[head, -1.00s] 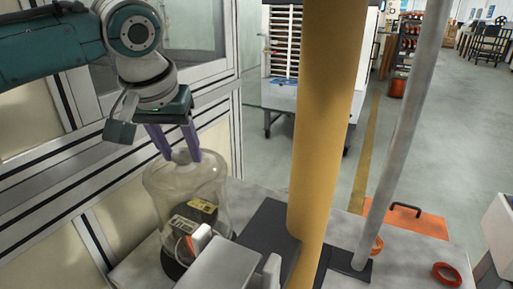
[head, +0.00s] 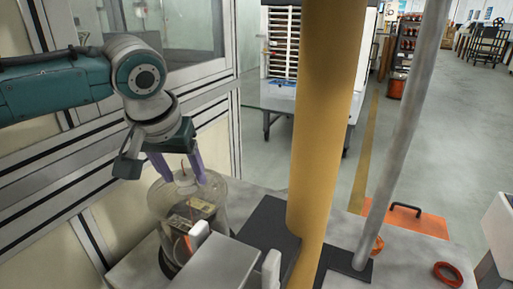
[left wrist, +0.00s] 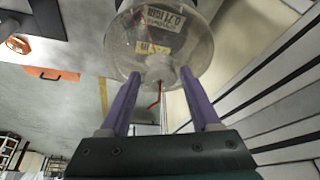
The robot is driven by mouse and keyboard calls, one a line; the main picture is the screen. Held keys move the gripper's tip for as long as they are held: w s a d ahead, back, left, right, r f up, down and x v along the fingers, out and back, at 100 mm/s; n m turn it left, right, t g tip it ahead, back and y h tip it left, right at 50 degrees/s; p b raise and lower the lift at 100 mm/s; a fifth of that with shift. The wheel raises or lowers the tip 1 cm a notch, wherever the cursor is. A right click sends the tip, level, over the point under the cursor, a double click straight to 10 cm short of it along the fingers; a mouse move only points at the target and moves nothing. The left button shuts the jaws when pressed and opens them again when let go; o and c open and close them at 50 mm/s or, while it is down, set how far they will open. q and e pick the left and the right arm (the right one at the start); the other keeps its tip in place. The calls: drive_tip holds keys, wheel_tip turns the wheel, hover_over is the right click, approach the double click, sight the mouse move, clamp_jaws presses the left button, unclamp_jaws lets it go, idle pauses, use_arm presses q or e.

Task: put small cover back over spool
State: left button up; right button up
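The small cover is a clear, see-through shell (head: 158,206) with a pale knob (head: 185,183) on top. It stands around the spool, whose dark base shows low inside with yellow labels. The cover also shows in the left wrist view (left wrist: 205,28), with the knob in front of it. My left gripper (head: 186,182) points down from above with its purple fingers on either side of the knob. In the left wrist view gaps show between the knob and both fingers, so it looks open. A red wire rises from the knob. My right gripper is out of view.
A grey block with pale upright tabs (head: 212,266) stands right in front of the cover. A thick tan column (head: 325,120) and a thin grey pole (head: 404,130) rise to the right. An orange plate and ring (head: 447,273) lie on the grey table at right.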

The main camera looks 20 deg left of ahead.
use_arm(q)
drive_tip(key=shift+o, duration=1)
drive_tip(key=shift+r, duration=0.15)
drive_tip(key=p+v, duration=0.2)
drive_tip(key=v, duration=1)
drive_tip(key=shift+r+p, duration=0.35)
drive_tip(key=shift+d, duration=0.1)
